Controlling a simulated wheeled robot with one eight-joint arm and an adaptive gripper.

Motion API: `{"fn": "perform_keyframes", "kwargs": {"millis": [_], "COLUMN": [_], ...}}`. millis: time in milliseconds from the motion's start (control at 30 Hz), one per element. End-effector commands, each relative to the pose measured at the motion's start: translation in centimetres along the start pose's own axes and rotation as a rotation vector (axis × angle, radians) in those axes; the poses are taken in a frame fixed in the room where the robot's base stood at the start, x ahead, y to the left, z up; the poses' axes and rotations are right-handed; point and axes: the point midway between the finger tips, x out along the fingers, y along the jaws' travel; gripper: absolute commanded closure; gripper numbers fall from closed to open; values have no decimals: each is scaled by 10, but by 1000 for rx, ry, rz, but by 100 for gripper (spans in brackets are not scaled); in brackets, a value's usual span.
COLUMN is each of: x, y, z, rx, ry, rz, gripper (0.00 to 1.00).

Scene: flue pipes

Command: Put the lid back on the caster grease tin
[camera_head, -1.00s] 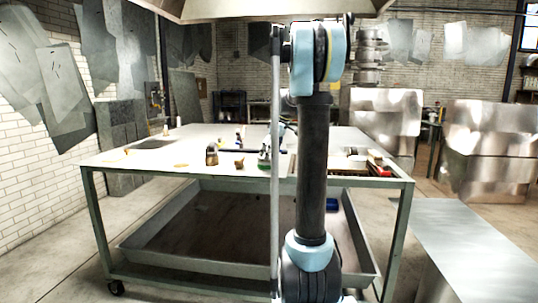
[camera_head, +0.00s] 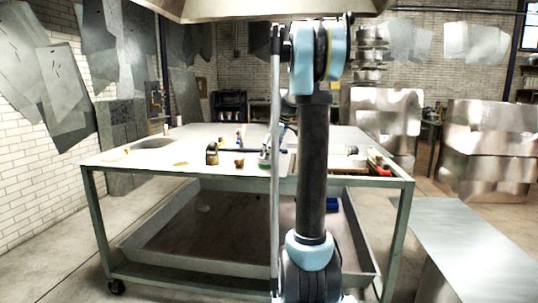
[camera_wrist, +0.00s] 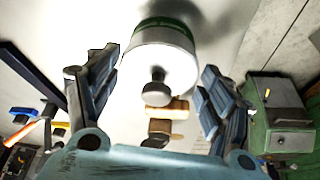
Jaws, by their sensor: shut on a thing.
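In the wrist view a round white lid (camera_wrist: 174,62) with a grey knob (camera_wrist: 156,85) faces the camera between my fingers. A green-banded tin (camera_wrist: 168,25) shows just beyond its far edge. I cannot tell whether the lid is seated on the tin or held just above it. My gripper (camera_wrist: 161,64) has one finger on each side of the lid, shut on it; the contact points are not clear. In the head view the arm hides most of the gripper, lid and tin above the worktable (camera_head: 130,162).
A green box (camera_wrist: 288,112) stands right of my fingers in the wrist view. A wooden-looking piece (camera_wrist: 168,110) lies near the knob, and tools (camera_wrist: 35,125) lie left. In the head view a dark-topped jar (camera_head: 212,155) and red item (camera_head: 380,168) stand on the table.

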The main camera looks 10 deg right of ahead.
Motion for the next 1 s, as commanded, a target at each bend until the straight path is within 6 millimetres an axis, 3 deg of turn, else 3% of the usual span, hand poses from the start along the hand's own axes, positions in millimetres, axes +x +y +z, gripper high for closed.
{"fn": "perform_keyframes", "kwargs": {"millis": [367, 400, 467, 1000], "x": [0, 0, 0, 0], "y": [0, 0, 0, 0], "z": [0, 0, 0, 0], "rx": [0, 0, 0, 0], "ry": [0, 0, 0, 0], "rz": [0, 0, 0, 0], "gripper": [46, 17, 4, 0]}}
